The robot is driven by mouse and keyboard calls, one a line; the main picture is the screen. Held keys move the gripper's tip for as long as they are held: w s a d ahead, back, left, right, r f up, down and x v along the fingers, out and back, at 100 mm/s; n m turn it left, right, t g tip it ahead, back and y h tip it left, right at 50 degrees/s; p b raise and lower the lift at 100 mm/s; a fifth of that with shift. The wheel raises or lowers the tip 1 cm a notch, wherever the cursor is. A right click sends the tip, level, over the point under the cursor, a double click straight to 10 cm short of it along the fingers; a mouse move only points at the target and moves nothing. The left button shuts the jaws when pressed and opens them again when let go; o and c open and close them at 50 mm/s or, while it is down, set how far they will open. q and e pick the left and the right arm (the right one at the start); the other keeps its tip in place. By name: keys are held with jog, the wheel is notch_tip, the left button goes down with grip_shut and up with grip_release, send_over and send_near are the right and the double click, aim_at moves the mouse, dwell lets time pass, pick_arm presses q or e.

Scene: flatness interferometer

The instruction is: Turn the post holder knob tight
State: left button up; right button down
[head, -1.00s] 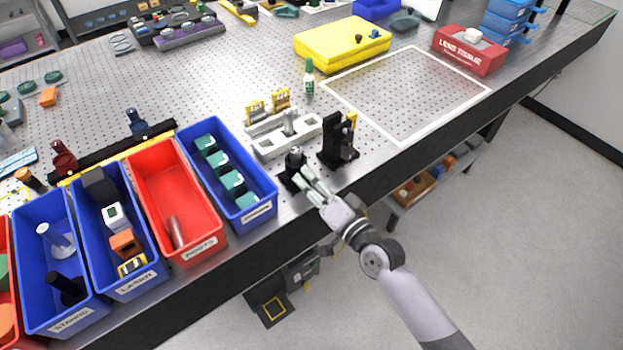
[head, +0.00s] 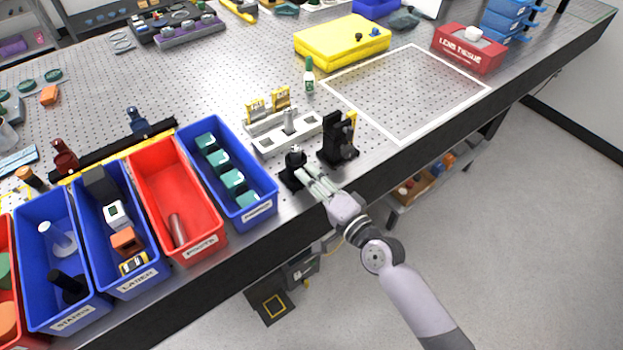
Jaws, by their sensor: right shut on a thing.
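The black post holder (head: 291,174) stands upright on the perforated metal table near its front edge, just right of the blue bin of teal parts. My right gripper (head: 309,180) reaches in from the lower right, with its pale fingers at the holder's right side. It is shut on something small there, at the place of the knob. The knob itself is hidden by the fingers. My left gripper is not in the head view.
A taller black mount (head: 335,140) stands close to the right of the holder. A white rack (head: 272,141) is behind. Blue (head: 262,213) and red (head: 214,243) bins line the front left. A white-outlined area (head: 405,140) at the right is clear.

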jog(key=c, duration=1.3)
grip_release()
jog(key=v, duration=1.2)
